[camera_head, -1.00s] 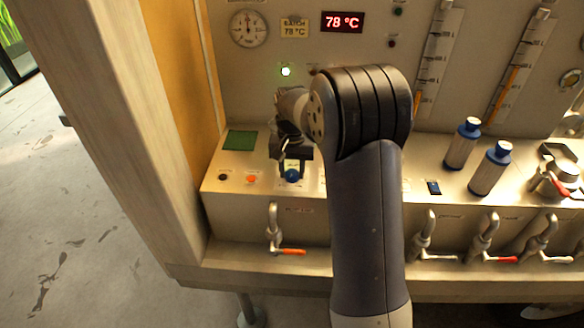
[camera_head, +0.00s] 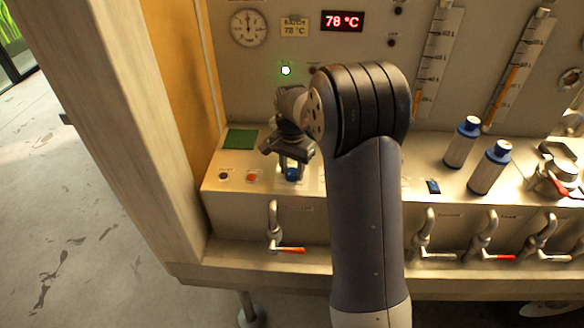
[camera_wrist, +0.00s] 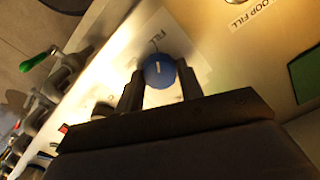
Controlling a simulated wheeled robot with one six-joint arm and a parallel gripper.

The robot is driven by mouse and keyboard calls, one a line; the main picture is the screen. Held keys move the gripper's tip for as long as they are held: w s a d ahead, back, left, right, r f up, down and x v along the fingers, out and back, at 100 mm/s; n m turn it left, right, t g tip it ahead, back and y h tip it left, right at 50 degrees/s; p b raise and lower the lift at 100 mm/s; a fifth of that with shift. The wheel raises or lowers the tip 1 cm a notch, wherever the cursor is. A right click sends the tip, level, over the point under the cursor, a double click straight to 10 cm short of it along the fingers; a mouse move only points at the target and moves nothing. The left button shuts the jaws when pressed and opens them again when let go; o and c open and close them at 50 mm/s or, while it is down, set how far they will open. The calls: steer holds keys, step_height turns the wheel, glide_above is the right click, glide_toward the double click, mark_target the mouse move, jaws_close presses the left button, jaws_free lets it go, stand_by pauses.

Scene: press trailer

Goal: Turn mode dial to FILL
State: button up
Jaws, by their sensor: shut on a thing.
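The mode dial (camera_head: 292,175) is a small blue knob on the sloped metal panel, partly hidden by my gripper in the head view. In the wrist view the blue dial (camera_wrist: 159,72) has a short white pointer line on its face. A FILL label (camera_wrist: 155,41) is printed on the pale plate beside it; other labels around the dial are hidden or unreadable. My gripper (camera_head: 291,163) is over the dial. In the wrist view its two dark fingers (camera_wrist: 160,88) are on opposite sides of the dial, shut on it.
Valve handles (camera_head: 285,249) line the front below. Blue-capped bottles (camera_head: 490,167) stand right of my arm. A wooden post (camera_head: 115,130) bounds the left.

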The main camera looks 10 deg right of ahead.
mark_target(292, 172)
steer(key=o, duration=1)
step_height(292, 172, up, 11)
steer(key=shift+b, duration=0.35)
steer(key=shift+f, duration=0.1)
step_height(292, 172, down, 11)
steer(key=shift+r+p, duration=0.1)
steer(key=shift+p, duration=0.25)
steer(key=shift+r, duration=0.1)
